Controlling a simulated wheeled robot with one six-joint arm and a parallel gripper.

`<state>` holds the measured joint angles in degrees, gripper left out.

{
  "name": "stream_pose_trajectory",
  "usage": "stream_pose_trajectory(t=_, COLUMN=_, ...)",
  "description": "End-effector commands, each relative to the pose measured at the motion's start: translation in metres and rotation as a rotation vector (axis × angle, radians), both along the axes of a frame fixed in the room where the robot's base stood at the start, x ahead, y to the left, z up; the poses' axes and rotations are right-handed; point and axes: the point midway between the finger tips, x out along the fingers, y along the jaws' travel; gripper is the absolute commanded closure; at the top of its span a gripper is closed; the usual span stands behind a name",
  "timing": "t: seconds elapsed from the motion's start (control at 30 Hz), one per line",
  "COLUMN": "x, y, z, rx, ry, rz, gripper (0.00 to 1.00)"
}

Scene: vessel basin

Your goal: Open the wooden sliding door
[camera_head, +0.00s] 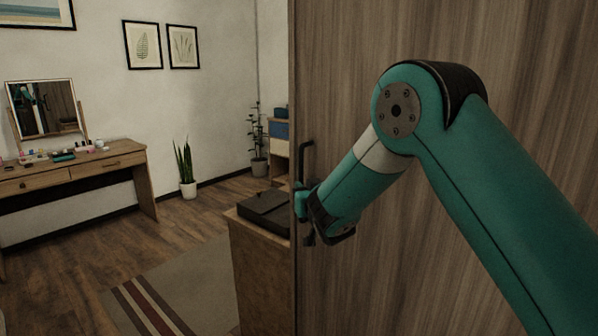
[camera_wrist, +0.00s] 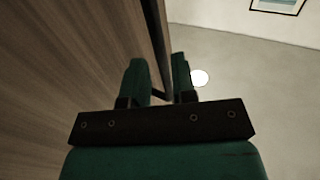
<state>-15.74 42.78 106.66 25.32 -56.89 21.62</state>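The wooden sliding door (camera_head: 480,60) is a tall brown wood-grain panel filling the right half of the head view. It also fills the left of the wrist view (camera_wrist: 60,60). Its dark vertical bar handle (camera_head: 305,158) is near the panel's left edge. My gripper (camera_head: 303,203) is at the handle's lower part, partly hidden by my wrist. In the wrist view the handle (camera_wrist: 156,40) runs down between the two teal fingers of my gripper (camera_wrist: 162,75). Whether both fingers press on it cannot be told.
Left of the door edge, a room shows. A wooden cabinet (camera_head: 262,275) with a dark case (camera_head: 265,208) on it stands close by the edge. A dressing table (camera_head: 75,172), a potted plant (camera_head: 186,165) and a striped rug (camera_head: 185,285) are farther left.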

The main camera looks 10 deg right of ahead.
Motion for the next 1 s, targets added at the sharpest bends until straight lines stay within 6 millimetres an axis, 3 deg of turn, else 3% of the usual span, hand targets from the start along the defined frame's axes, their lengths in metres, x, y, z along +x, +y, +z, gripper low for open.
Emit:
stream_pose_trajectory(t=0.1, x=0.025, y=0.0, z=0.002, rx=0.001, ry=0.0, rz=-0.002, gripper=0.75)
stream_pose_trajectory(t=0.3, x=0.052, y=0.002, z=0.001, rx=0.0, ry=0.0, rz=-0.001, gripper=0.75)
stream_pose_trajectory(t=0.73, x=0.061, y=0.002, z=0.0, rx=-0.001, ry=0.001, rz=0.0, gripper=0.75)
stream_pose_trajectory(t=0.83, x=0.061, y=0.002, z=0.0, rx=-0.001, ry=0.001, rz=0.0, gripper=0.98)
stream_pose_trajectory(t=1.0, x=0.061, y=0.002, z=0.0, rx=-0.001, ry=0.001, rz=0.0, gripper=1.0)
